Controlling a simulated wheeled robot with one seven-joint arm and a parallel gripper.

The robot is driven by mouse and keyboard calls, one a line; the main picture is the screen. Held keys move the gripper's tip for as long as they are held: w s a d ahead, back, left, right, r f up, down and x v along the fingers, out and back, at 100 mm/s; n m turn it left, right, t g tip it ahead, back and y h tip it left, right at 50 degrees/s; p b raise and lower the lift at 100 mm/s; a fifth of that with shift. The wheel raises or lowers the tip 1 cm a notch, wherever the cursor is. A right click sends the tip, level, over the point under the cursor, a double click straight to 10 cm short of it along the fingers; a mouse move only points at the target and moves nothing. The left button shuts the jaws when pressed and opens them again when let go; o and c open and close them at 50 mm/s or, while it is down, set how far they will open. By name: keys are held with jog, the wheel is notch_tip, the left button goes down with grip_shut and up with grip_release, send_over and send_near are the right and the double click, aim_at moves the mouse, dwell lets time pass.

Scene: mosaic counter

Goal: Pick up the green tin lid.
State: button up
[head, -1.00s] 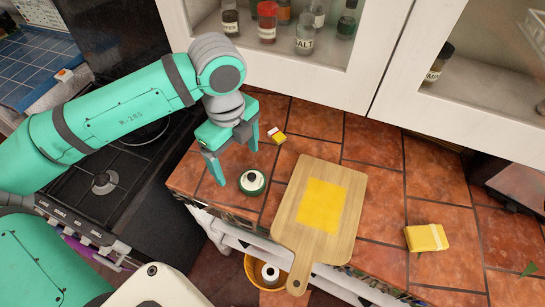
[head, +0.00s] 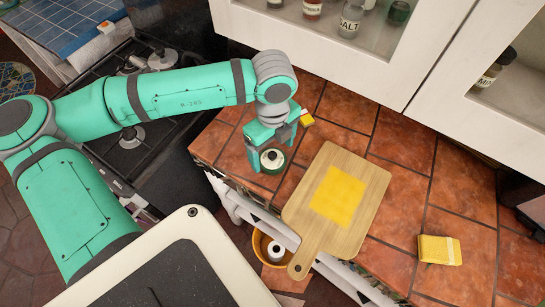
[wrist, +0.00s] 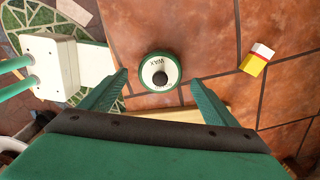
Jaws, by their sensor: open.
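The green tin lid (head: 272,160) is round, with a pale top and a black knob, and sits on the tiled counter left of the cutting board. In the wrist view the lid (wrist: 159,86) reads "WAX" and appears centred between the fingertips. My gripper (head: 273,156) is open above the lid, pointing down, with a finger to either side of it in the picture. In the wrist view my gripper (wrist: 160,77) holds nothing. I cannot tell how far the fingertips are above the counter.
A wooden cutting board (head: 372,190) with a yellow sheet (head: 339,194) lies to the right. A small yellow-and-white block (wrist: 257,58) lies near the lid. A yellow box (head: 439,250) is farther right.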

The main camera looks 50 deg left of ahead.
jog(key=shift+f, duration=1)
jog(key=c, duration=1.2)
jog(key=shift+r, duration=0.15)
